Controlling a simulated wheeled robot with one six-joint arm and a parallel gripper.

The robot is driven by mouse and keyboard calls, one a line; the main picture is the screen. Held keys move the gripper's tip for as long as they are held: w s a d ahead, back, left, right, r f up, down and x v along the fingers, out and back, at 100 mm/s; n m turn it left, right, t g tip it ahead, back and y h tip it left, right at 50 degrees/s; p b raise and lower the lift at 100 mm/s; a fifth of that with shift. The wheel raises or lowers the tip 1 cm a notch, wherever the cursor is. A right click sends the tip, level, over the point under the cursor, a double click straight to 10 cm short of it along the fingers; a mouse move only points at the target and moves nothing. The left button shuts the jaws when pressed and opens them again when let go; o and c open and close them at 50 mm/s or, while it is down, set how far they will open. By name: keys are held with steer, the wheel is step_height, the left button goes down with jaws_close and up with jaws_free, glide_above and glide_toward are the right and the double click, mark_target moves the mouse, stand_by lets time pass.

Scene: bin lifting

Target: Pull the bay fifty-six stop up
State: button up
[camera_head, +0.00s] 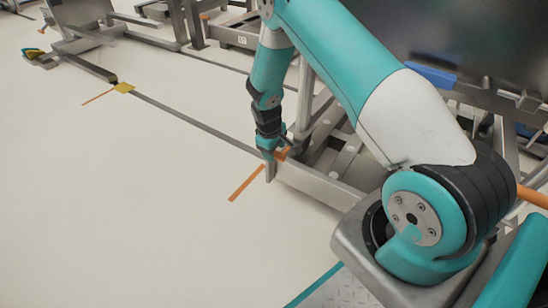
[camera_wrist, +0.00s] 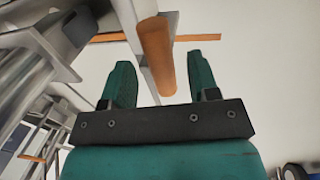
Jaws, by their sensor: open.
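An orange cylindrical handle (camera_wrist: 156,50), which looks like the stop's grip, sits beside a metal bar in the wrist view. In the head view an orange piece (camera_head: 283,153) shows at the near end of a grey frame rail, partly hidden by my gripper. My gripper (camera_head: 270,170) points down there, close to the floor. In the wrist view my gripper (camera_wrist: 161,68) is open, its two teal fingers on either side of the handle with gaps visible. No bay number is readable, so I cannot tell which bay this is.
A grey metal frame (camera_head: 320,188) stands right of my gripper. An orange floor line (camera_head: 246,183) lies just left of it. A dark bin wall (camera_head: 450,40) rises at upper right. A yellow piece (camera_head: 123,87) lies along the floor rail. The pale floor at left is clear.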

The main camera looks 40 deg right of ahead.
steer(key=shift+w+d+f, duration=0.1)
steer(key=shift+d+f, duration=0.05)
steer(key=shift+f, duration=0.65)
jaws_close()
step_height(320, 180, up, 8)
steer(key=p, duration=0.7)
steer(key=shift+f, duration=0.2)
jaws_free()
